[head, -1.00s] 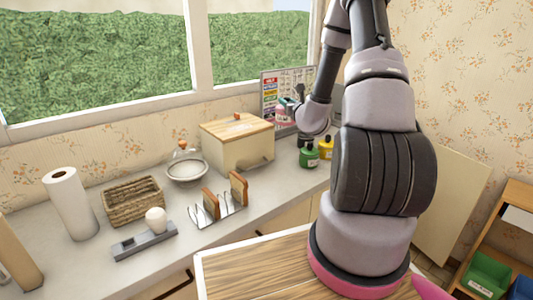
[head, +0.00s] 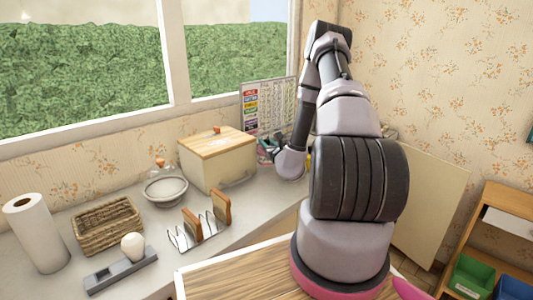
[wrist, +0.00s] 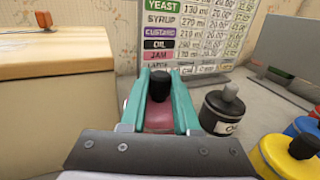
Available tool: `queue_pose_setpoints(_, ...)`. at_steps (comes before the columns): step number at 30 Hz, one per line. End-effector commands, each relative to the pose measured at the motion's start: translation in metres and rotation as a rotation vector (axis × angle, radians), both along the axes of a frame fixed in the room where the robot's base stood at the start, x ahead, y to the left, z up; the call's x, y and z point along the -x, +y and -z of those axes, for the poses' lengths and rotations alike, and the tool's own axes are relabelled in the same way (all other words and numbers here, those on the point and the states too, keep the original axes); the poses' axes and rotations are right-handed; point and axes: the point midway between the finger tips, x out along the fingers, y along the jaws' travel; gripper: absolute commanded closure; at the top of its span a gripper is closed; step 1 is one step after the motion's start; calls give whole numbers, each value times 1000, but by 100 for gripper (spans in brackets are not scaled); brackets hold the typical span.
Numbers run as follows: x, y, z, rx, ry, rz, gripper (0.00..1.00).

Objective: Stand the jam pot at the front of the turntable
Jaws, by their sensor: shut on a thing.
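My gripper (wrist: 160,88) has teal fingers and is shut on a pink pot (wrist: 160,119) with a black knob, in the middle of the wrist view. The price chart gives JAM a pink-red band, which fits this pot. I cannot see a label on it. In the head view my gripper (head: 268,147) is small, in front of the chart and right of the wooden-lidded box. My arm hides much of the counter's right end. I cannot make out the turntable in either view.
A black pot (wrist: 222,112) stands just right of my gripper, with a yellow pot (wrist: 285,158) and a blue pot (wrist: 305,126) further right. The wooden-lidded box (head: 212,165) is close on the left. The price chart (head: 268,107) stands behind. A toast rack (head: 190,240) is nearer on the counter.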

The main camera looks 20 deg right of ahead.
Motion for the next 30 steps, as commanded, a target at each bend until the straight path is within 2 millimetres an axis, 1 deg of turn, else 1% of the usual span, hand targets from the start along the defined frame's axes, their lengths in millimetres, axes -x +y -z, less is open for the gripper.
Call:
queue_pose_setpoints(2,0,0,7,-1,1,0,100)
queue_pose_setpoints(6,0,0,29,-2,1,1,100)
queue_pose_setpoints(9,0,0,38,-1,0,-1,100)
queue_pose_setpoints(21,0,0,43,-1,0,0,100)
queue_pose_setpoints(22,0,0,44,0,1,0,66)
queue_pose_setpoints(23,0,0,44,0,0,0,55)
queue_pose_setpoints(24,0,0,44,0,0,0,40)
queue_pose_setpoints(30,0,0,44,0,1,-1,40)
